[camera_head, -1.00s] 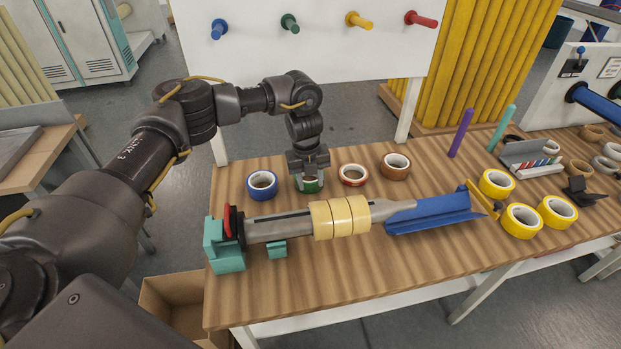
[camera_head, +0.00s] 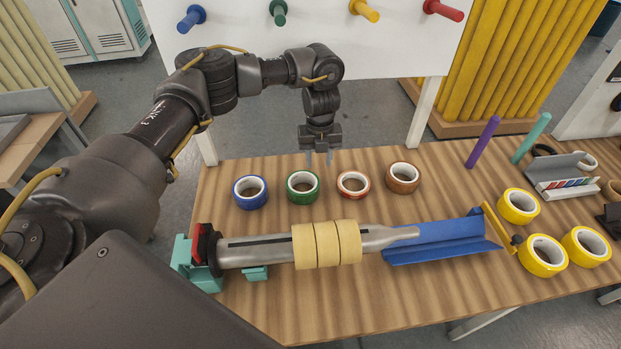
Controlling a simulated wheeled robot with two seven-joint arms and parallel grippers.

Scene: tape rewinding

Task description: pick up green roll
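The green roll (camera_head: 291,191) lies flat on the wooden table, between a blue roll (camera_head: 239,199) and a red roll (camera_head: 342,190). A brown roll (camera_head: 391,185) lies farther right in the same row. My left gripper (camera_head: 319,160) hangs with its fingers pointing down, above and slightly right of the green roll in the picture. Its two fingers are apart and nothing is between them. It does not touch the green roll. My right gripper is not in view.
In front of the rolls, a grey spindle (camera_head: 258,252) carries cream tape rolls (camera_head: 327,245) and points to a blue trough (camera_head: 440,243). Several yellow rolls (camera_head: 541,256) lie at the right. A white board (camera_head: 310,25) with coloured pegs stands behind the table (camera_head: 340,310).

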